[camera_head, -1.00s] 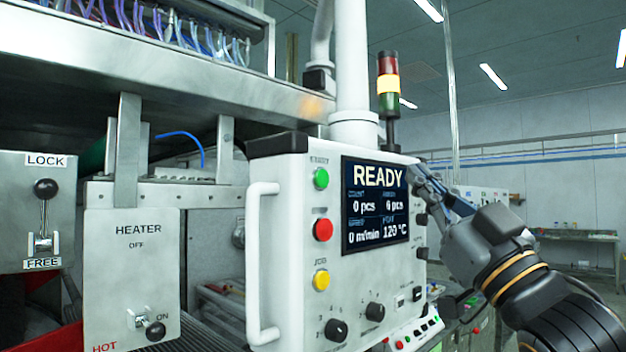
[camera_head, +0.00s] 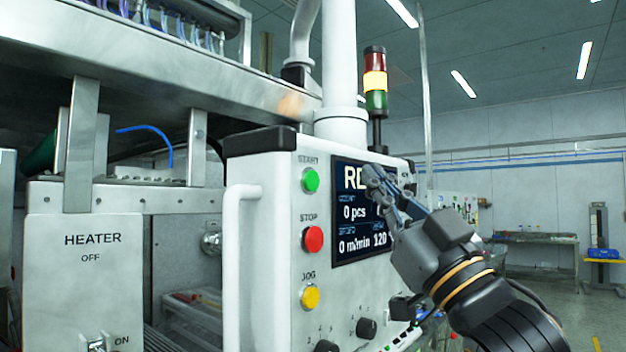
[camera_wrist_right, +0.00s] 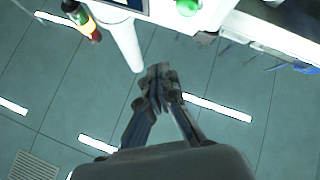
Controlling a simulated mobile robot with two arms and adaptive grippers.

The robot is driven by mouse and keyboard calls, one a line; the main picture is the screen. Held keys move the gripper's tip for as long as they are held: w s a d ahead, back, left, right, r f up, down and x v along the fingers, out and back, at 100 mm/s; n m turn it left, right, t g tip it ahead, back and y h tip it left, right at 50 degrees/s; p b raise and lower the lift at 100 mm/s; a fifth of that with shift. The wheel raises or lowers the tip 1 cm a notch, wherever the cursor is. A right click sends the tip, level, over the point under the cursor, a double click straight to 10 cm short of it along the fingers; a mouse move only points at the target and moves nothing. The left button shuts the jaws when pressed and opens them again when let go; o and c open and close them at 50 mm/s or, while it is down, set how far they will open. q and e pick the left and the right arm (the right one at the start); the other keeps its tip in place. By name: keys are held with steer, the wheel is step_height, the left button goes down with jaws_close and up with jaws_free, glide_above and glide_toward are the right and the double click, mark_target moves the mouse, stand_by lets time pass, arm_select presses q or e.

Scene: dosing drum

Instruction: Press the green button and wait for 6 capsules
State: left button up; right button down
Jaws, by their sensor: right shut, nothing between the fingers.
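The green START button (camera_head: 310,180) is at the top of the button column on the white control box. It also shows at the top of the right wrist view (camera_wrist_right: 188,7). The display (camera_head: 352,214) beside it reads 0 pcs, 0 m/min and 120; its upper right is hidden by my right gripper (camera_head: 374,180). That gripper is shut and empty, in front of the display and to the right of the green button, apart from the button. In the right wrist view its fingertips (camera_wrist_right: 158,72) are together. My left gripper is not in view. No capsules show.
The red STOP button (camera_head: 313,239) and yellow JOG button (camera_head: 310,297) are below the green one. A white handle (camera_head: 232,265) stands out at the box's left edge. A signal tower (camera_head: 375,85) glows amber behind. The heater panel (camera_head: 85,270) is at left.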

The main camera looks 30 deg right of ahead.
mark_target(311, 181)
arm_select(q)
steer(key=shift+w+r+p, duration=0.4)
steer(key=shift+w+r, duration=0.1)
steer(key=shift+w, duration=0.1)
arm_select(e)
steer(key=w+a, duration=0.2)
steer(key=w, duration=0.4)
steer(key=shift+a, duration=0.35)
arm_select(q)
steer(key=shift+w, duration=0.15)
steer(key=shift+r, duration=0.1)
arm_select(e)
steer(key=shift+w, duration=0.15)
steer(key=shift+w+a, duration=0.15)
steer(key=shift+w, duration=0.15)
